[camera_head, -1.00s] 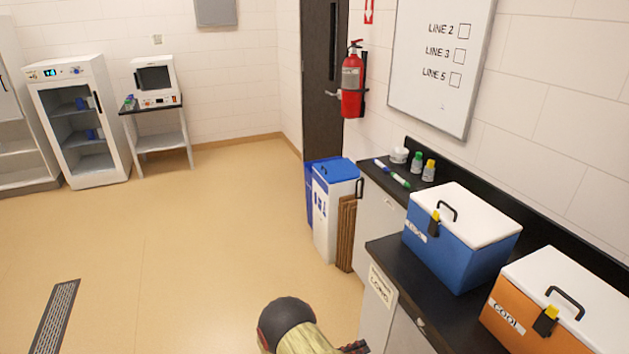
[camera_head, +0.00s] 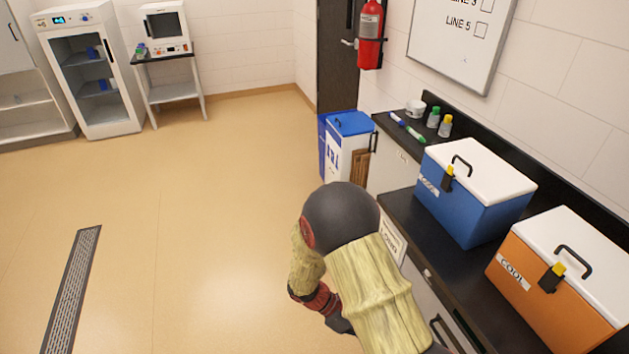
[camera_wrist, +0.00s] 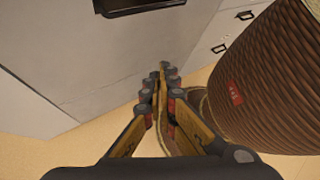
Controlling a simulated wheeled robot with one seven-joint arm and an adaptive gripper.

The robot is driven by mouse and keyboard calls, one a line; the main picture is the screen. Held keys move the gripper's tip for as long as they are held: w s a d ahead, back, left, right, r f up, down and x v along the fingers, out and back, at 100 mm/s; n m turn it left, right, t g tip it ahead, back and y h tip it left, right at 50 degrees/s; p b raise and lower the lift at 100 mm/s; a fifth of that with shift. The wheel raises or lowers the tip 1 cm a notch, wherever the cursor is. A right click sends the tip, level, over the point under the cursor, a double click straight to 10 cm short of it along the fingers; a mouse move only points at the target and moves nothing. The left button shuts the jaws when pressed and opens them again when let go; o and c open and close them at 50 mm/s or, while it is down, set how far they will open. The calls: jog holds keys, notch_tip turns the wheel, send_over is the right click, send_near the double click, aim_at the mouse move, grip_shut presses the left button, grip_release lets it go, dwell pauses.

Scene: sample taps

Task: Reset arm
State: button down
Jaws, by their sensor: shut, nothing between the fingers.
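My gripper (camera_wrist: 160,82) is in the wrist view, its two yellow and black fingers closed together at the tips with nothing between them. It points toward the pale grey cabinet fronts (camera_wrist: 110,85), with tan floor below. In the head view my arm is folded at the lower middle, in front of the counter. The gripper itself is not clearly visible there.
A black-topped counter (camera_head: 399,207) runs along the right, bearing a blue cooler (camera_head: 462,214) and an orange cooler (camera_head: 545,300). Blue and white bins (camera_head: 345,150) stand beyond it. A brown ribbed cylinder (camera_wrist: 270,85) is close beside my gripper. The floor at left is clear.

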jog(key=s+r+m+t+y, duration=0.3)
jog(key=r+m, duration=0.2)
jog(key=r, duration=0.7)
jog(key=s+d+r+m+t+y, duration=0.1)
jog(key=s+r+m+t+y, duration=0.2)
jog(key=r, duration=0.9)
jog(key=s+r+m+t+y, duration=0.3)
jog(key=s+r+m+y, duration=0.1)
jog(key=r+m, duration=0.5)
jog(key=v, duration=0.3)
jog(key=shift+w+d, duration=0.2)
jog(key=shift+d, duration=0.05)
